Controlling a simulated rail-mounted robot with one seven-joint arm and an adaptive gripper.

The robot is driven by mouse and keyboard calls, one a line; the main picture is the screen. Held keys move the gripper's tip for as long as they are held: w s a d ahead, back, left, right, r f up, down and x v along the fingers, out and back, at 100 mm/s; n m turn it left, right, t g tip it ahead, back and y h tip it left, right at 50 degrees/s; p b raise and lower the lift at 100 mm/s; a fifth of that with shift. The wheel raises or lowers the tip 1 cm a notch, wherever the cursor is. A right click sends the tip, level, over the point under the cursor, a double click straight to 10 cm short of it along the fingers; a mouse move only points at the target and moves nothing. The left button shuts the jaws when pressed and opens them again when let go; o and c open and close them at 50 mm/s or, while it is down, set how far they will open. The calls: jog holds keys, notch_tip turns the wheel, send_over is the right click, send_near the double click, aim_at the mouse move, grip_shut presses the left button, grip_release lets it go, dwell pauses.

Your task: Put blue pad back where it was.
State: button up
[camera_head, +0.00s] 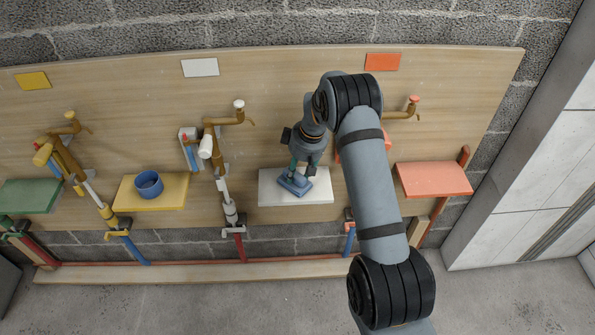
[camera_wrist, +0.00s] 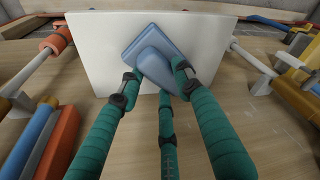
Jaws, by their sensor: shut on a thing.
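The blue pad (camera_wrist: 168,49) is a flat blue plate with a raised block on it. My gripper (camera_wrist: 155,82) has its teal fingers shut on the raised block. The pad is at the white shelf (camera_wrist: 92,40), tilted relative to its edges in the wrist view. In the head view the blue pad (camera_head: 295,184) shows below my gripper (camera_head: 299,172), over the left-middle part of the white shelf (camera_head: 318,193). I cannot tell whether the pad rests on the shelf or hangs just above it.
A yellow shelf (camera_head: 128,203) with a blue cup (camera_head: 149,183) stands left. A green shelf (camera_head: 30,197) is at far left, an orange-red shelf (camera_head: 433,180) at right. Pipes and brown taps (camera_head: 230,121) stick out between shelves. My arm hides part of the board.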

jog(key=shift+f, duration=0.15)
jog(key=o, duration=1)
jog(key=shift+o, duration=0.6)
jog(key=shift+r, duration=0.55)
jog(key=v, duration=1.1)
jog(key=shift+s+d, duration=0.1)
